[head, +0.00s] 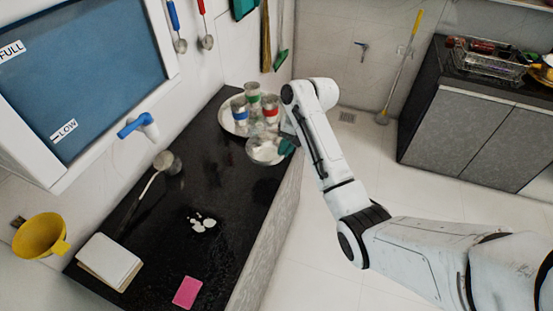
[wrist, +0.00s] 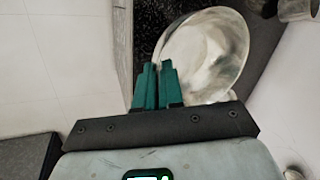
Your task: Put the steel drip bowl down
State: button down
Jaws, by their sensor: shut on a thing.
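The steel drip bowl (head: 264,150) is a shallow, shiny metal bowl. In the head view it is at the far right part of the black counter, close to the counter's right edge. In the wrist view the bowl (wrist: 205,55) is tilted in the picture, with its inside showing. My gripper (head: 289,146) is at the bowl's right side. In the wrist view the green fingers of my gripper (wrist: 157,84) are shut on the bowl's rim at its left. Whether the bowl touches the counter cannot be told.
A round steel tray (head: 229,123) with several metal cups with coloured bands stands just behind the bowl. The black counter (head: 240,195) has a ladle (head: 166,162), white spilled patches (head: 202,222), a pink sponge (head: 187,292) and a white block (head: 108,261). Mid-counter is mostly free.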

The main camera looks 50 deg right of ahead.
aim_at(267, 151)
jog(key=w+f, duration=0.2)
jog(key=f, duration=0.1)
jog(key=w+f, duration=0.1)
jog(key=f, duration=0.1)
jog(key=shift+w+d, duration=0.3)
jog(key=shift+w, duration=0.1)
jog(key=shift+f, duration=1.4)
jog(key=c, duration=1.3)
grip_release()
jog(key=shift+o, duration=0.2)
